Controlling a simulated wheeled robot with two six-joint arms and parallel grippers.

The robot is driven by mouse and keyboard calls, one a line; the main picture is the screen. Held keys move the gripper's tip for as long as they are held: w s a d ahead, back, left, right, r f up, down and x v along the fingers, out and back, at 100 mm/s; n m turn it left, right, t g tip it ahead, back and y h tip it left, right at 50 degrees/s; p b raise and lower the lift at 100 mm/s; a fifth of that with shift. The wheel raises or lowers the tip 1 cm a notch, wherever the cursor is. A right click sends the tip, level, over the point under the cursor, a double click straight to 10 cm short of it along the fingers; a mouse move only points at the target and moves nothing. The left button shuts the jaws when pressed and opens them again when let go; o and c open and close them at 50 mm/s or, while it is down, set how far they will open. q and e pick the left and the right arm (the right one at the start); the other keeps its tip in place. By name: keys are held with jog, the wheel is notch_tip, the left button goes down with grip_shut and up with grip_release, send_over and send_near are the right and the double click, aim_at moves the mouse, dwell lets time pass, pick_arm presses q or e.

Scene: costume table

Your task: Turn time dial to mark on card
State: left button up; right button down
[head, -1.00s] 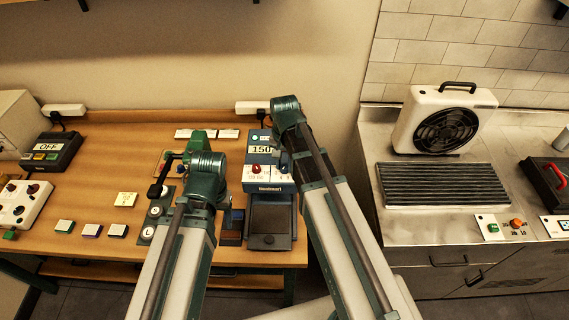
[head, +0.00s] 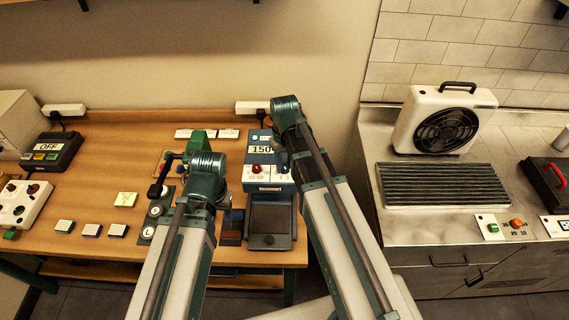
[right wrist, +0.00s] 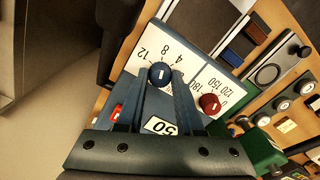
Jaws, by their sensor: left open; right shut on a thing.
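The blue heat press (head: 283,188) stands at the right end of the wooden table, with a card reading 150 (head: 261,150) at its top. On its white panel are a red dial (right wrist: 209,103) and a blue time dial (right wrist: 160,74), which has a white pointer line and a scale with 4, 8 and 12. My right gripper (right wrist: 161,77) is shut on the blue dial, one finger on each side. In the head view my right arm hides that dial. My left gripper (head: 203,193) is over the table left of the press; its fingertips are mostly hidden by its wrist.
A green device (head: 199,140) stands behind my left wrist. Small pads (head: 117,230) and a yellow card (head: 126,199) lie further left. A box showing OFF (head: 46,156) is at the far left. A fan (head: 444,120) stands on the metal counter to the right.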

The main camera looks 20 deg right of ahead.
aim_at(284, 167)
jog(key=shift+n, duration=0.5)
jog(key=c, duration=0.6)
grip_release()
jog(key=shift+o, duration=0.2)
jog(key=shift+r, duration=0.15)
notch_tip(284, 167, up, 14)
jog(key=p, duration=1.4)
jog(key=shift+f, duration=0.2)
